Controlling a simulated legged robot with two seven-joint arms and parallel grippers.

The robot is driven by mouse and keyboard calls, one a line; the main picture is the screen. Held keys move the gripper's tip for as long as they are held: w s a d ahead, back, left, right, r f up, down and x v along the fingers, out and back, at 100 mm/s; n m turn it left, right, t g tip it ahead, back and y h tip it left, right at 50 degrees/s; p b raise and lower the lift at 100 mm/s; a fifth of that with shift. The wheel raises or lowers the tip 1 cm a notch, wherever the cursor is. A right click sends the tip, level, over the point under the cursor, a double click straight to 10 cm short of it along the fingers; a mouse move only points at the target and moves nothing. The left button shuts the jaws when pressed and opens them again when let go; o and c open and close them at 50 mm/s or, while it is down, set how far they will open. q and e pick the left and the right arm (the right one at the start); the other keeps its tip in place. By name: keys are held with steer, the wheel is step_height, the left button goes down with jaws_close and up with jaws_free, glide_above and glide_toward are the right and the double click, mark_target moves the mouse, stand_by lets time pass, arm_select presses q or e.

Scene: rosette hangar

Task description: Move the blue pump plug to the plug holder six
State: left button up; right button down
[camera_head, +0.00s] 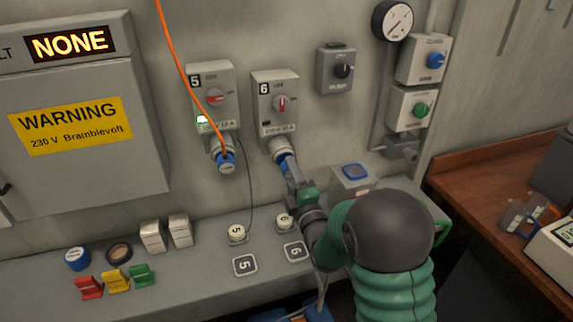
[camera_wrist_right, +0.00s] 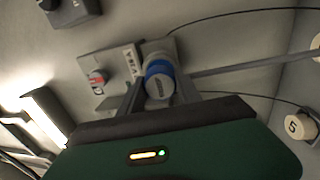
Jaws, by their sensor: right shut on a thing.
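A blue plug (camera_head: 281,157) sits at the round mouth of the grey outlet marked 6 (camera_head: 275,92). It shows in the right wrist view as a blue cylinder with a grey end face (camera_wrist_right: 159,80). My right gripper (camera_head: 287,170) reaches up from the lower right and is shut on this plug. How deep the plug sits in the outlet is hidden. A second blue plug (camera_head: 226,163) with an orange cable hangs in the outlet marked 5 (camera_head: 210,80). The plate marked 6 (camera_head: 296,251) lies on the ledge beside a white cap marked 6 (camera_head: 284,221). My left gripper is not in view.
The grey ledge (camera_head: 200,270) carries a plate marked 5 (camera_head: 245,265), a white cap marked 5 (camera_head: 237,233) on a thin cord, and small coloured blocks at the left. The orange cable (camera_head: 178,62) hangs over outlet 5. A wooden desk (camera_head: 480,215) stands at right.

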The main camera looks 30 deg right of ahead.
steer(key=shift+b+v, duration=0.55)
steer(key=shift+v, duration=1.5)
steer(key=shift+f, duration=0.1)
